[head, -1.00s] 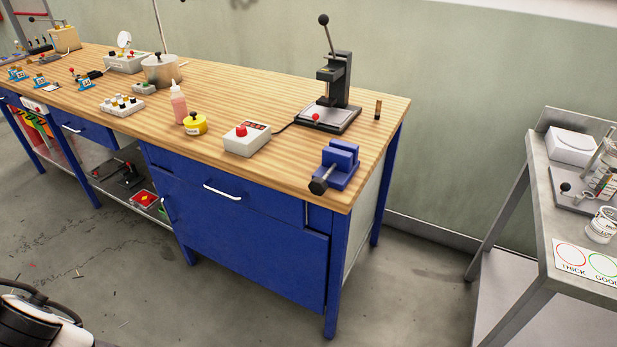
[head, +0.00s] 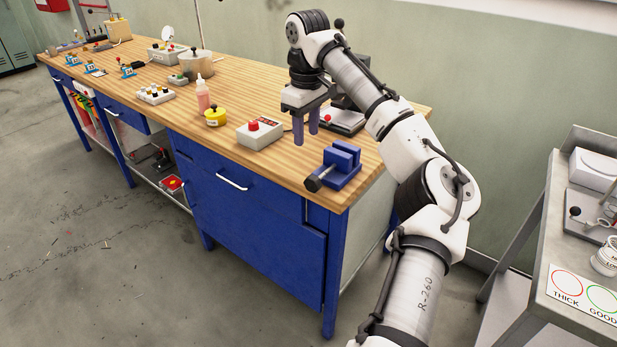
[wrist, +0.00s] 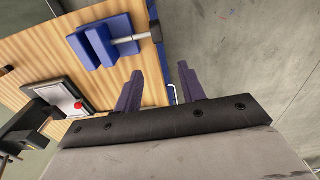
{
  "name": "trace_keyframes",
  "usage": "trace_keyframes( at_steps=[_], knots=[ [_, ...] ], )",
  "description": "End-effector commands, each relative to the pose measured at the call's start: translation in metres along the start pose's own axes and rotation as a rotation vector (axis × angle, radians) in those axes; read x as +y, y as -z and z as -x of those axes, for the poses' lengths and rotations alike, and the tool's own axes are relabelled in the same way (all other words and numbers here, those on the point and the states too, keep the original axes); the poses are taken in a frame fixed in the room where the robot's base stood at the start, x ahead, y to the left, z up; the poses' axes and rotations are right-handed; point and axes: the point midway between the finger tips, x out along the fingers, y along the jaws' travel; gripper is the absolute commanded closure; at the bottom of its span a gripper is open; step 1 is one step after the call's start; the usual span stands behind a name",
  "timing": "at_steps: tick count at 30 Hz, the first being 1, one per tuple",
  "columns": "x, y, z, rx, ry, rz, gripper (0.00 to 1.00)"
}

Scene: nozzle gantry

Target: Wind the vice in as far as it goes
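The blue vice (head: 338,167) sits near the front right corner of the wooden bench. Its dark screw knob (head: 312,183) sticks out toward the bench's front edge. In the wrist view the vice (wrist: 103,42) is at the upper left, with a light shaft running to the dark knob (wrist: 155,32). A gap shows between its jaws. My gripper (head: 305,137) points down above the bench, behind and left of the vice, and does not touch it. In the wrist view my gripper (wrist: 158,85) has its two purple fingers apart with nothing between them.
A grey box with a red button (head: 259,133) stands left of my gripper. The press (head: 343,120) is behind, partly hidden by my arm. A yellow-lidded pot (head: 215,116) and pink bottle (head: 203,97) stand further left. A grey side table (head: 560,230) is at the right.

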Motion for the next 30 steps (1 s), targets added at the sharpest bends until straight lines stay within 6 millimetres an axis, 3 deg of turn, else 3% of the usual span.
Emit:
trace_keyframes(
  at_steps=[1,5,21,30],
  knots=[
    [0.004,-0.01,0.002,-0.019,0.011,-0.015,0.6],
    [0.005,-0.018,-0.005,-0.037,0.026,-0.022,0.6],
    [0.002,-0.02,-0.106,-0.034,0.022,-0.022,0.6],
    [0.002,-0.02,-0.132,-0.032,0.02,-0.022,0.6]
  ],
)
